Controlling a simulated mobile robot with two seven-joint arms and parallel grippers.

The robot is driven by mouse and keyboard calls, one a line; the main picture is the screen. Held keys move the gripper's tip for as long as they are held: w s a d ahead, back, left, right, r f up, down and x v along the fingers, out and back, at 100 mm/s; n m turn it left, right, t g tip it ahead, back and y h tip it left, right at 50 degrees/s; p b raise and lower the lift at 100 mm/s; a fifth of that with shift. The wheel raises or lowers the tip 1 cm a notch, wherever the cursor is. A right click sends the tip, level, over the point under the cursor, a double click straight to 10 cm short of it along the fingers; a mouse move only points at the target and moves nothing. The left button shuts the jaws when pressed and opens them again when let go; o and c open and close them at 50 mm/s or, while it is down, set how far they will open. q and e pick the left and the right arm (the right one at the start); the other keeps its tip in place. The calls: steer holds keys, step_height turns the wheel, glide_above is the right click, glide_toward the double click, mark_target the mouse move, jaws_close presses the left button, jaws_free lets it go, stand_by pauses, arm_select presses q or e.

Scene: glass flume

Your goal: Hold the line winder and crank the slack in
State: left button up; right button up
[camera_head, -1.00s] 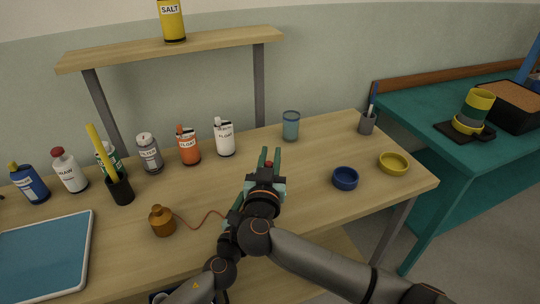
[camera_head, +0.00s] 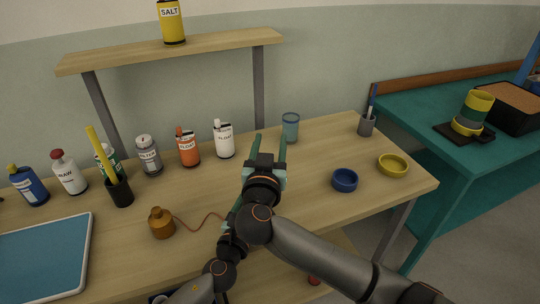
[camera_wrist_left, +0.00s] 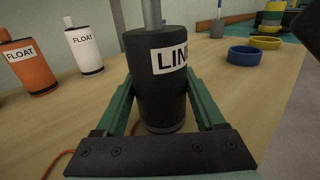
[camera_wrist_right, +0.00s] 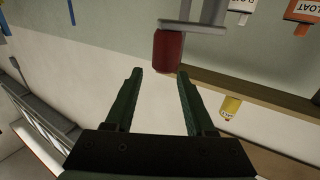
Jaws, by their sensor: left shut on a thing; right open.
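The line winder is a black cylinder (camera_wrist_left: 157,85) with a white label reading "LIN" and a grey shaft on top. In the left wrist view my left gripper (camera_wrist_left: 157,112) is shut around it, one finger on each side. The winder is hidden in the head view behind my right gripper (camera_head: 270,141), which is open above the table. In the right wrist view the red crank knob (camera_wrist_right: 167,50) hangs off a grey bar (camera_wrist_right: 192,26), just beyond the tips of my open right gripper (camera_wrist_right: 160,72).
A thin orange line (camera_head: 203,223) runs from an amber pot (camera_head: 161,223) towards my grippers. A blue bowl (camera_head: 345,180) and yellow bowl (camera_head: 392,165) stand to the right. Bottles and a teal cup (camera_head: 290,128) stand behind. A small red thing (camera_head: 313,281) shows below my right arm.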

step_height(320, 180, up, 6)
steer(key=shift+f, duration=0.1)
stand_by(0.4)
